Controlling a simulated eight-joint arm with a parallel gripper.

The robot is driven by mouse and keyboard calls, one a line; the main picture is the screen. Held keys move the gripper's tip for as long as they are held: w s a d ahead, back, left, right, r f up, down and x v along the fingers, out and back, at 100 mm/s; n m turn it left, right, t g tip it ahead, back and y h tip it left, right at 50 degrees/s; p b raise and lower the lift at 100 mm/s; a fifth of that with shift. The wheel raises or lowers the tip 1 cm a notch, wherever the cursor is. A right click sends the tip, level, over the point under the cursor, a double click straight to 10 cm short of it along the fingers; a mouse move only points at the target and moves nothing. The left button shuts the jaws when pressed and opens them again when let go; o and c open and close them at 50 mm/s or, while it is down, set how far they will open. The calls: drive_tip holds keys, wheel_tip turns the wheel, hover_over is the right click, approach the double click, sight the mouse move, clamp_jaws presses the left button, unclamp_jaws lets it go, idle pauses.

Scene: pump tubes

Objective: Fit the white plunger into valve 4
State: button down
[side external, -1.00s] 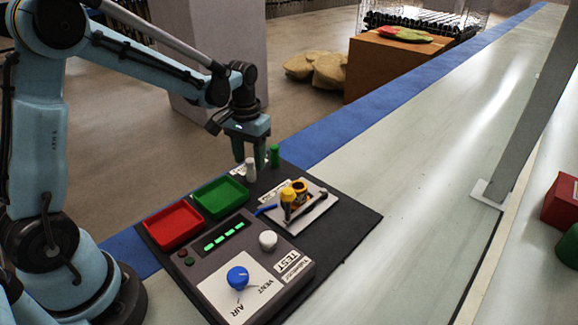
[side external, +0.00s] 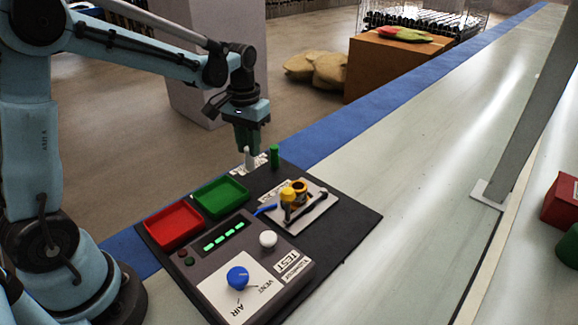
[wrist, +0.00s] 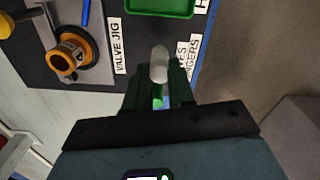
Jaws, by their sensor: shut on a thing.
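The white plunger (side external: 248,160) stands upright at the back of the black mat, and its pale top also shows in the wrist view (wrist: 159,60). My gripper (side external: 248,150) is above it with its green fingers closed on its upper part; the fingers also show in the wrist view (wrist: 158,78). The lower end of the plunger still appears to be at its place on the mat. The valve (side external: 295,190), yellow-orange with a dark round opening, sits in the valve jig (side external: 318,208); it also shows in the wrist view (wrist: 76,46). I cannot read its number.
A green plunger (side external: 274,155) stands close to the right of my gripper. A green tray (side external: 220,197) and a red tray (side external: 174,224) lie to the left. The grey test box (side external: 262,272) with knobs is in front. A blue tool (side external: 265,209) lies by the jig.

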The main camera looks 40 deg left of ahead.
drive_tip(key=s+d+r, duration=0.4)
drive_tip(key=d+r, duration=0.3)
drive_tip(key=d, duration=0.4)
drive_tip(key=m, duration=0.4)
hover_over(298, 194)
drive_tip(key=w+a, duration=0.1)
drive_tip(key=shift+w+a+f, duration=0.1)
drive_tip(key=shift+w+f, duration=0.05)
drive_tip(key=shift+f, duration=1.9)
drive_tip(key=shift+w+a+f, duration=0.1)
drive_tip(key=shift+f, duration=1.95)
drive_tip(key=c, duration=1)
unclamp_jaws()
drive_tip(key=shift+f, duration=0.15)
drive_tip(key=shift+o, duration=0.2)
